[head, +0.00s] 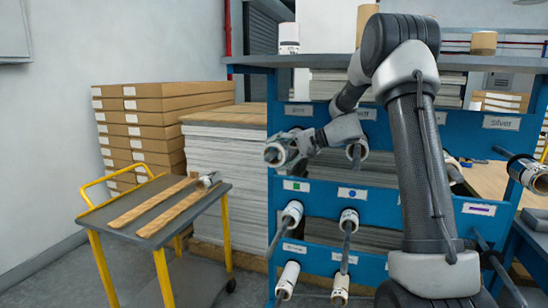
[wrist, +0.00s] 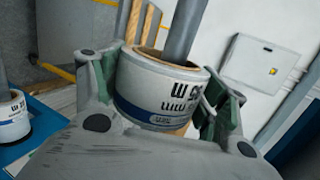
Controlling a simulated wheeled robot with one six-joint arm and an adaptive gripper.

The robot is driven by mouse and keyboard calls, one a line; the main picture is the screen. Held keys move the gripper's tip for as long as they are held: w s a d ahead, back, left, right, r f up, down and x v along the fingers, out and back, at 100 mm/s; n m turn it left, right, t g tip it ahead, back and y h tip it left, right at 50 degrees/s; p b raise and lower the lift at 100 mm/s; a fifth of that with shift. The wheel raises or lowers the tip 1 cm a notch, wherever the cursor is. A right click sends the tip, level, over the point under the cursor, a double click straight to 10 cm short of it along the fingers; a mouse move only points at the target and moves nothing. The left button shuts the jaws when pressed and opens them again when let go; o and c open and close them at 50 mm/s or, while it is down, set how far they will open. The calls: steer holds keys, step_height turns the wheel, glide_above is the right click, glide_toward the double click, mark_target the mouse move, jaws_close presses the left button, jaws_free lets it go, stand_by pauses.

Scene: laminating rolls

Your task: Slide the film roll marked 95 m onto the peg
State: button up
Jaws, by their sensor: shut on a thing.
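My gripper (wrist: 165,95) is shut on a white film roll (wrist: 158,78) with a brown core and a blue band. Its printing is upside down in the wrist view and reads as 95 m. A grey peg (wrist: 186,28) comes out of the roll's core opening, so the roll appears to be around it. In the head view my gripper (head: 290,147) is at the upper left of the blue rack (head: 500,140), with the roll (head: 276,154) at its fingers. The far end of the peg and how far along it the roll sits are hidden.
Another roll (wrist: 12,120) shows at the wrist view's left edge. A cart (head: 150,210) with wooden strips stands left, before stacked boxes (head: 150,125).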

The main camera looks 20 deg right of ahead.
steer(key=w+d, duration=0.4)
steer(key=w, duration=0.2)
steer(key=w+d, duration=0.4)
steer(key=w, duration=0.1)
steer(key=w+d, duration=0.4)
steer(key=w, duration=0.2)
steer(key=shift+w+d, duration=0.3)
steer(key=shift+d, duration=0.05)
stand_by(0.4)
steer(key=o, duration=1.2)
steer(key=shift+c, duration=0.2)
steer(key=v, duration=1.2)
